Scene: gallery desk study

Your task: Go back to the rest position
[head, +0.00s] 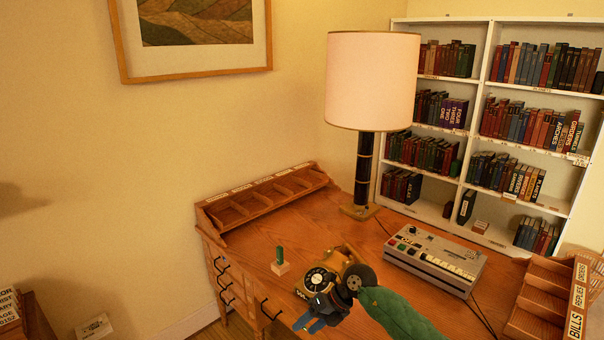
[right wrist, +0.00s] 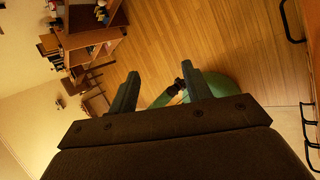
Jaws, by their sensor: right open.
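My right gripper (head: 309,324) is at the bottom middle of the head view, in front of the rotary telephone (head: 303,292) and close to the camera. Its two blue fingers point down and to the left, and my green forearm comes in from the lower right. In the right wrist view the two fingers of the right gripper (right wrist: 161,76) stand wide apart with nothing held between them. Beyond them is the wooden floor (right wrist: 235,45). The telephone is partly hidden by my right wrist. My left gripper is not in view.
The wooden desk (head: 262,232) holds a small green-handled block (head: 280,262), a lamp (head: 372,80), a keyed machine (head: 433,258), a sorter (head: 262,200) at the back and another sorter (head: 540,300) at right. A white bookcase (head: 483,60) stands behind.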

